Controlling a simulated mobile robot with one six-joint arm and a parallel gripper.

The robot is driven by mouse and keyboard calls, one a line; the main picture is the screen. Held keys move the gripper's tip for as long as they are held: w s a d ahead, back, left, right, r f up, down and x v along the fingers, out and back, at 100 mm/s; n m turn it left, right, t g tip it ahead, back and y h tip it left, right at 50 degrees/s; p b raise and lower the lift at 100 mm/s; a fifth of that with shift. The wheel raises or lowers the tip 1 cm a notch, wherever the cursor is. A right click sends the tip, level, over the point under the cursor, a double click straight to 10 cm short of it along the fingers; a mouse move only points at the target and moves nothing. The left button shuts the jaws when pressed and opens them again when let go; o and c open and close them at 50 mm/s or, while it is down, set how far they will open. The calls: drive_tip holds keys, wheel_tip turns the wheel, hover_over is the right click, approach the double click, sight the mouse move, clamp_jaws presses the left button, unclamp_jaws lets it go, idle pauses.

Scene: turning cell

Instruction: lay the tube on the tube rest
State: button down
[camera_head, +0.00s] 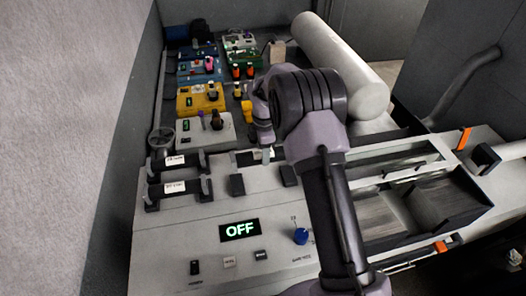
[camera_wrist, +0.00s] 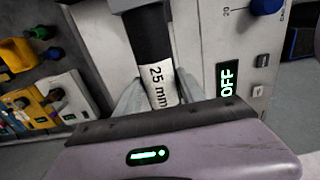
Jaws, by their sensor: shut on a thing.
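A dark tube with a white "25 mm" label (camera_wrist: 160,84) lies between the two grey fingers of my gripper (camera_wrist: 158,98) in the wrist view. My gripper is shut on it. In the head view my gripper (camera_head: 262,138) is at the middle of the panel, partly hidden by my arm, and the tube's pale label (camera_head: 263,154) shows just below it. Two black blocks, at the left (camera_head: 237,185) and right (camera_head: 288,175), stand on the panel just in front of the tube. They may be the tube rest. The tube looks above and behind them, but I cannot tell the exact gap.
Two other labelled dark tubes, a rear one (camera_head: 176,160) and a front one (camera_head: 180,187), lie in brackets at the left. Coloured boxes, including a yellow one (camera_head: 190,100), stand behind. An "OFF" display (camera_head: 240,230) and blue knob (camera_head: 301,236) are at the front.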

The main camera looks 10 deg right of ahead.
drive_tip(key=shift+w, duration=0.2)
drive_tip(key=shift+s+f+b, duration=0.3)
drive_tip(key=shift+f+b, duration=0.1)
wheel_tip(320, 180, down, 4)
drive_tip(key=b, duration=0.3)
drive_tip(key=shift+f, duration=0.25)
drive_tip(key=shift+s, duration=0.1)
drive_tip(key=shift+r, duration=0.1)
drive_tip(key=shift+f, duration=0.35)
drive_tip(key=shift+f+b, duration=0.25)
drive_tip(key=shift+b, duration=0.15)
